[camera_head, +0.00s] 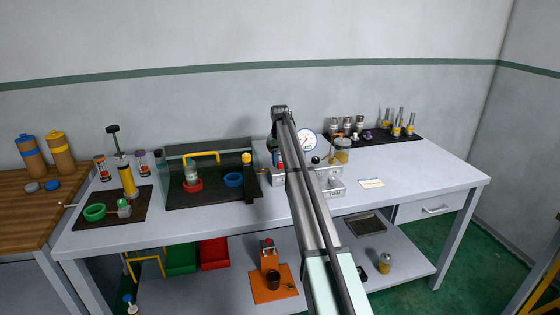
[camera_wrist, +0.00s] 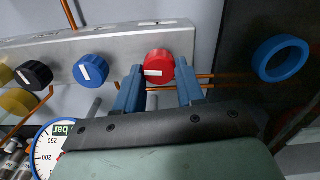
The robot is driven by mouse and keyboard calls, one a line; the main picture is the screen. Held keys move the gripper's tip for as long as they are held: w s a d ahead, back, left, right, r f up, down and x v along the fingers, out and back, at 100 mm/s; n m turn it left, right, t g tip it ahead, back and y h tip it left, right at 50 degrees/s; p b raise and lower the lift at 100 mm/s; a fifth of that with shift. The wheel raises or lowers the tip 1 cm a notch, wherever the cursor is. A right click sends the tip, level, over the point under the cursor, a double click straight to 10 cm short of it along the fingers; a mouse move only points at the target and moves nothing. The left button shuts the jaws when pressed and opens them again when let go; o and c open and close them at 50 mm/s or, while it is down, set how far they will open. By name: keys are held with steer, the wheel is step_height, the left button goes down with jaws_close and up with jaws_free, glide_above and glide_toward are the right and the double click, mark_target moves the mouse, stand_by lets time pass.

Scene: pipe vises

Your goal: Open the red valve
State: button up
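The red valve (camera_wrist: 160,64) is a round knob with a white mark that lies about level in the wrist view. It sits on a silver manifold block (camera_wrist: 120,42), which shows partly behind my arm in the head view (camera_head: 335,186). My gripper (camera_wrist: 159,88) has its two blue fingers apart, one to each side of the lower part of the red valve. A narrow gap seems to show at each side; I cannot tell whether either finger touches.
A blue knob (camera_wrist: 91,68), a black knob (camera_wrist: 35,75) and a yellow knob (camera_wrist: 18,102) sit along the same block. A pressure gauge (camera_wrist: 52,148) stands nearby. Copper pipes (camera_wrist: 205,77) run close to the fingers. A blue ring (camera_wrist: 284,59) lies on the dark tray (camera_head: 210,195).

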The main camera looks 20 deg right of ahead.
mark_target(280, 162)
steer(key=o, duration=0.4)
steer(key=shift+r, duration=6.9)
